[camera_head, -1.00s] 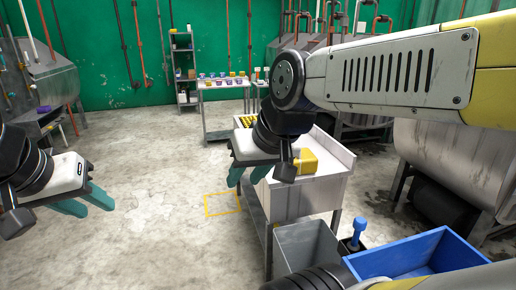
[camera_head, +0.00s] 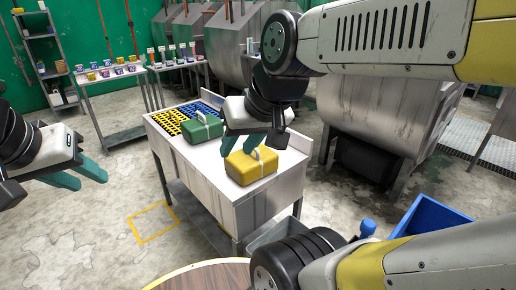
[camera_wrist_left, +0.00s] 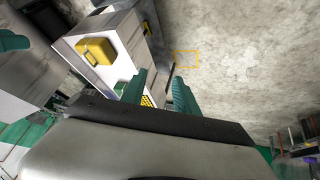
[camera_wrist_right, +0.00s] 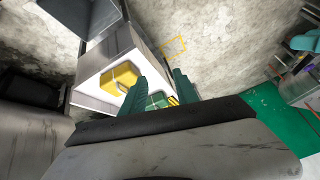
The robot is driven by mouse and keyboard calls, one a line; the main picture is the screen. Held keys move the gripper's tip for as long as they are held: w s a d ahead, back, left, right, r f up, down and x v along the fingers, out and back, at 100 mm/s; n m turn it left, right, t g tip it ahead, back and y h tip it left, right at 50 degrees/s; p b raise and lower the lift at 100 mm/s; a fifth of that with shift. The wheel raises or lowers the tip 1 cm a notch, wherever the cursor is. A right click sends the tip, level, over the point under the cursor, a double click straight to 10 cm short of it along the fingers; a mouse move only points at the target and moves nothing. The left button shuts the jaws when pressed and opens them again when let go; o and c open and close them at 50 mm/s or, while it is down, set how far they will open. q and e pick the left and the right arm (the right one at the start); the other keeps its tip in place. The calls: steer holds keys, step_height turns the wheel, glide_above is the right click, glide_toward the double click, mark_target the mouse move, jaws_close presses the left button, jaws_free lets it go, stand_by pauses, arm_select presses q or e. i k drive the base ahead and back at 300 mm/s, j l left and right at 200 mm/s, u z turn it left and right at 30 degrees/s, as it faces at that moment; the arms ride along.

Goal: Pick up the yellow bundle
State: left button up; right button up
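The yellow bundle (camera_head: 249,165), a block with a pale band and a handle on top, sits on the near part of a white-topped metal bench (camera_head: 226,190). It also shows in the left wrist view (camera_wrist_left: 96,52) and the right wrist view (camera_wrist_right: 117,78). My right gripper (camera_head: 252,143) is open and empty; in the head view it overlaps the bundle's far edge and appears above it. Its fingers (camera_wrist_right: 163,88) stand apart in the right wrist view. My left gripper (camera_head: 84,176) is open and empty, over the floor left of the bench.
A green bundle (camera_head: 193,132) sits behind the yellow one, beside yellow and blue racks (camera_head: 178,122). A blue bin (camera_head: 428,222) stands at the lower right and a round wooden top (camera_head: 205,275) at the bottom. Floor left of the bench is clear.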

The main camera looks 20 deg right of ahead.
mark_target(244, 169)
steer(key=i+j+z, duration=0.25)
steer(key=z, duration=0.25)
steer(key=i+j+z, duration=0.25)
steer(key=z, duration=0.2)
steer(key=i+j+z, duration=0.15)
steer(key=j+z, duration=0.35)
steer(key=i+j+z, duration=0.1)
steer(key=j+z, duration=0.75)
steer(key=j, duration=0.2)
steer(key=j+z, duration=0.3)
steer(key=j, duration=0.25)
steer(key=k+j+z, duration=0.15)
steer(key=j+z, duration=0.2)
steer(key=j, duration=0.2)
